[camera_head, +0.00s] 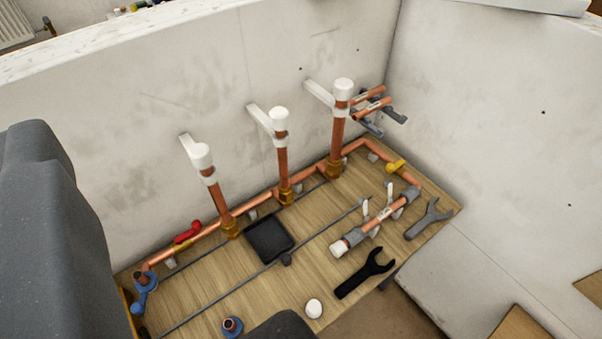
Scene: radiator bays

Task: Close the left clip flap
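A short copper pipe (384,214) with grey fittings and a white cap at its near end lies at the right of the wooden board. It sits in two white clips. The left clip flap (366,207) stands up, not folded over the pipe. The right clip flap (390,187) also stands up. The lower parts of the clips are partly hidden by the pipe. A dark rounded piece at the bottom edge looks like part of my gripper (281,326). It is below and left of the clips, apart from them. Its fingertips cannot be made out.
A black wrench (364,274) and a grey wrench (428,219) lie beside the pipe. Three upright copper pipes with white caps (280,120) stand along the back wall. A black tray (269,238), a thin rod (320,234) and a white round cap (314,308) lie on the board.

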